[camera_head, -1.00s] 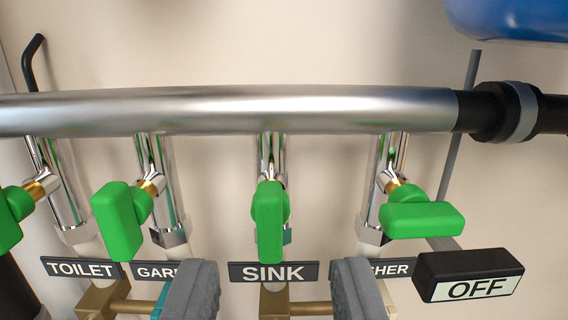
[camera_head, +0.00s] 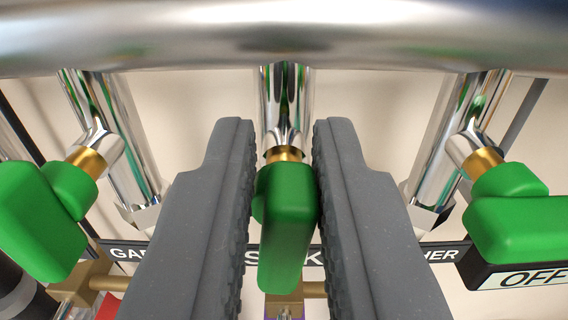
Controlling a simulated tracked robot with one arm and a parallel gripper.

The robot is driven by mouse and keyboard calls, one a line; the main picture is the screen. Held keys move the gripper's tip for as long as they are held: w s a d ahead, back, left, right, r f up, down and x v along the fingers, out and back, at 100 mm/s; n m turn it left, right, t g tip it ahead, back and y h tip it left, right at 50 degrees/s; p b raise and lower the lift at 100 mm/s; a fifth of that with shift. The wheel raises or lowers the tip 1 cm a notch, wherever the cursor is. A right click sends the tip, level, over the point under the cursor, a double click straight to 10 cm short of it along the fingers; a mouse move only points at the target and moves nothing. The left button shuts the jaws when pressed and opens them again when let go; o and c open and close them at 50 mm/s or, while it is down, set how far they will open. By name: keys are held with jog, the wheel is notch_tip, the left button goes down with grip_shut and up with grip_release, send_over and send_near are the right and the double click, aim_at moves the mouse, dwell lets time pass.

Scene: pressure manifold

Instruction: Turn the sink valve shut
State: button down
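The sink valve's green handle (camera_head: 287,225) points straight down, in line with its chrome pipe (camera_head: 286,100), at the middle of the view. Its brass stem (camera_head: 284,155) shows just above it. My gripper (camera_head: 284,150) has its two grey fingers on either side of the handle. The right finger looks very close to or touching the handle; a narrow gap shows at the left finger. The SINK label (camera_head: 312,255) is mostly hidden behind the handle and fingers.
A green handle (camera_head: 40,222) at left hangs down, slightly tilted. The handle at right (camera_head: 515,225) lies sideways above a black OFF tag (camera_head: 525,278). A thick chrome pipe (camera_head: 284,35) crosses above my fingers.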

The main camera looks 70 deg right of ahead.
jog(key=shift+s+a+f, duration=0.1)
jog(key=shift+a+f, duration=0.1)
jog(key=shift+a, duration=0.3)
jog(key=shift+s+d+r, duration=0.1)
jog(key=shift+s+d, duration=0.05)
jog(key=shift+d, duration=0.3)
jog(key=shift+s+d+m+p, duration=0.2)
jog(key=shift+d+m+p, duration=0.1)
jog(key=shift+m+p, duration=0.45)
jog(key=shift+s+d+f+m+p, duration=0.1)
jog(key=shift+s+f+m+p, duration=0.15)
jog(key=shift+m, duration=2.5)
jog(key=shift+s+d+f+m+p, duration=0.15)
jog(key=shift+f+m+p, duration=0.2)
jog(key=shift+m, duration=2.4)
jog(key=shift+s+f+m+p, duration=0.2)
jog(key=shift+f+m, duration=0.15)
jog(key=shift+m, duration=2.4)
jog(key=shift+a, duration=0.1)
